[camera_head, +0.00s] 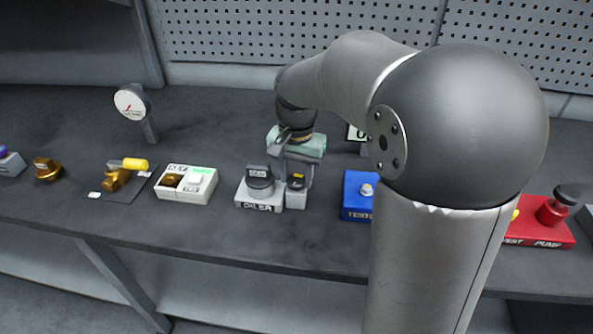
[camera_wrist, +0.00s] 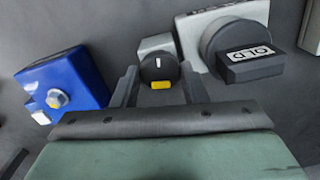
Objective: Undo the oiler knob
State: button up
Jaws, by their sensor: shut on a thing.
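The oiler unit (camera_head: 262,207) is a light grey box marked OILER on the bench. It carries a large dark round knob with a labelled grip bar (camera_head: 260,183), also seen at upper right in the wrist view (camera_wrist: 240,50). Right beside it, a smaller grey block carries a small black knob (camera_wrist: 159,67) with a white line; a yellow mark (camera_wrist: 161,85) sits in front of it. My gripper (camera_wrist: 157,78) points down from above and is shut on the small black knob, one finger on each side. The exact finger contact is hard to see.
A blue box with a pale bolt (camera_head: 357,200) stands close to the right, partly behind my arm. A white key box (camera_head: 186,184) and a brass valve with a yellow handle (camera_head: 118,177) stand left. A red pump box (camera_head: 540,232) is far right. A gauge (camera_head: 131,102) stands behind.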

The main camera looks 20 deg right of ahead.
jog(key=n, duration=0.4)
jog(key=shift+r+n+p, duration=0.1)
jog(key=shift+n+p, duration=0.2)
jog(key=shift+p, duration=0.05)
jog(key=n, duration=0.4)
jog(key=shift+n+p, duration=0.3)
jog(key=shift+p, duration=0.1)
jog(key=n, duration=0.4)
jog(key=shift+p, duration=0.35)
jog(key=n, duration=0.5)
jog(key=shift+p, duration=0.35)
jog(key=shift+n, duration=0.3)
jog(key=o, duration=1)
